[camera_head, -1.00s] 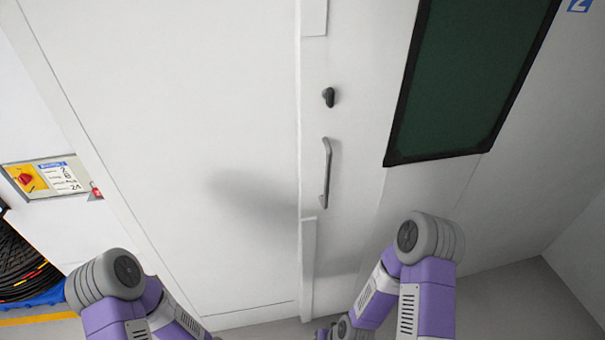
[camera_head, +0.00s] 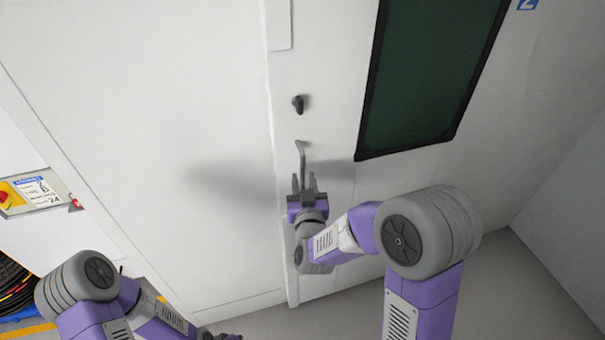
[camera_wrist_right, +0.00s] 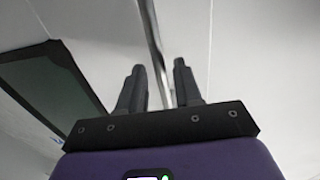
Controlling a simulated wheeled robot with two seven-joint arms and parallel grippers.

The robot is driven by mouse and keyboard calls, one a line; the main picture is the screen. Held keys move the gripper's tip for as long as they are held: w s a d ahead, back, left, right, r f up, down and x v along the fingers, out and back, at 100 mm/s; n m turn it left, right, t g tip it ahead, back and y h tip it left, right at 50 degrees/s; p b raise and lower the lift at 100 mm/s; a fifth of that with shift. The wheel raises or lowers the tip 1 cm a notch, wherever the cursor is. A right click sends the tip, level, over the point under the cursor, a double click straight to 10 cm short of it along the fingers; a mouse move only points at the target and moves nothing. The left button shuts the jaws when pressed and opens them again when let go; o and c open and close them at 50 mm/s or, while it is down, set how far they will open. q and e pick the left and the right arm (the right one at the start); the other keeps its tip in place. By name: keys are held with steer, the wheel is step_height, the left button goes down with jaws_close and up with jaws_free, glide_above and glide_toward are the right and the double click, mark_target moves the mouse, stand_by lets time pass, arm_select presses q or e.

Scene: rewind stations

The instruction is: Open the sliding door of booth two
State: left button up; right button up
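The white door panel of booth two (camera_head: 335,95) carries a dark lock knob (camera_head: 298,104) and, below it, an upright grey bar handle (camera_head: 301,150). My right gripper (camera_head: 304,182) is open at the handle's lower part, fingers pointing up along the door. In the right wrist view the handle (camera_wrist_right: 152,35) runs down between the two parted fingers (camera_wrist_right: 160,66); contact cannot be told. The handle's lower end is hidden by the gripper in the head view. My left gripper (camera_head: 225,336) barely shows at the bottom edge, its fingers unclear. The door looks shut.
A dark green window (camera_head: 425,75) is right of the handle, with a blue "2" sign (camera_head: 527,4) above. A yellow-red switch panel (camera_head: 30,195) and black cable coils (camera_head: 14,285) are at left. Grey floor (camera_head: 510,290) is free at lower right.

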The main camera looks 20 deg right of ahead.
steer(key=shift+w+d, duration=0.15)
steer(key=shift+w, duration=0.55)
steer(key=shift+w+d, duration=0.1)
steer(key=shift+w, duration=0.55)
jaws_close()
